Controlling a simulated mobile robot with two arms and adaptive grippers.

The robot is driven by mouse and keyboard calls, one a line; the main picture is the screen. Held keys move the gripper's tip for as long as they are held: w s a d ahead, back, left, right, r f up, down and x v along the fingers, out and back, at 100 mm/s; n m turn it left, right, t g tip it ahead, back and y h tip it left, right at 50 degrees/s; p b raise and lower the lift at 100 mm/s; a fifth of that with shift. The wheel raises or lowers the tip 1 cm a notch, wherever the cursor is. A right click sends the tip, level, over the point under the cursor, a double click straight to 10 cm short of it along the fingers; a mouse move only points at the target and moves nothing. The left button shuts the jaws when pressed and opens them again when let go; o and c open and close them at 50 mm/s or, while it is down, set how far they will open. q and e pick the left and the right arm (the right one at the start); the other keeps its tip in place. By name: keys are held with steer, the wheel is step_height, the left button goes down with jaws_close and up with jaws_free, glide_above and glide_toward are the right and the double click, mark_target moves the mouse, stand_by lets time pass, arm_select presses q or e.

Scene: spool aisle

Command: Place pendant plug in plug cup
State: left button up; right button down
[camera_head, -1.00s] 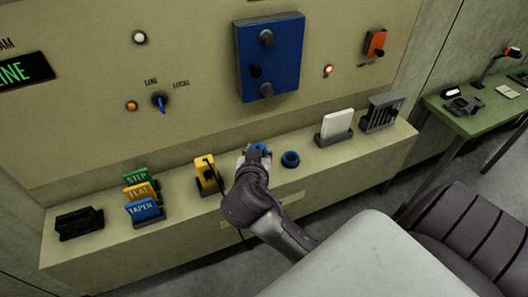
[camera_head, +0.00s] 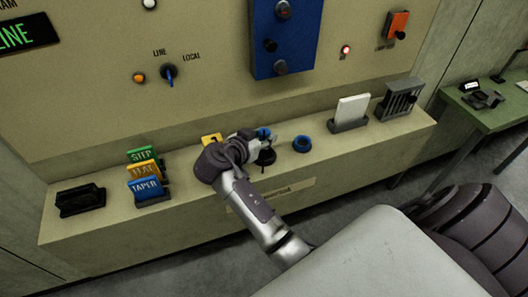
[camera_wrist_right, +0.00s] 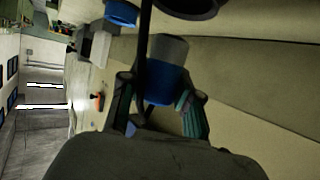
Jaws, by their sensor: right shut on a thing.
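The pendant plug, a blue and grey cylinder, is between the fingers of my right gripper (camera_head: 264,139), which is shut on it; its blue part (camera_head: 263,132) shows in the head view. In the right wrist view the plug (camera_wrist_right: 167,80) sits between the two fingertips, with a black cable beside it. A black round cup (camera_head: 264,158) is just below the gripper. I cannot tell whether the plug touches it. My left gripper is out of view.
The yellow pendant (camera_head: 211,139) is partly hidden behind my right wrist. STEP, FLAT and TAPER cards (camera_head: 146,180) stand on the ledge (camera_head: 205,230) at left. A white card (camera_head: 352,109) and grey slotted rack (camera_head: 398,98) stand at right. The panel rises behind.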

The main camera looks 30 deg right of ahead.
steer(key=shift+f+b, duration=1.2)
steer(key=shift+f, duration=0.8)
steer(key=shift+f, duration=0.15)
steer(key=c, duration=0.8)
jaws_free()
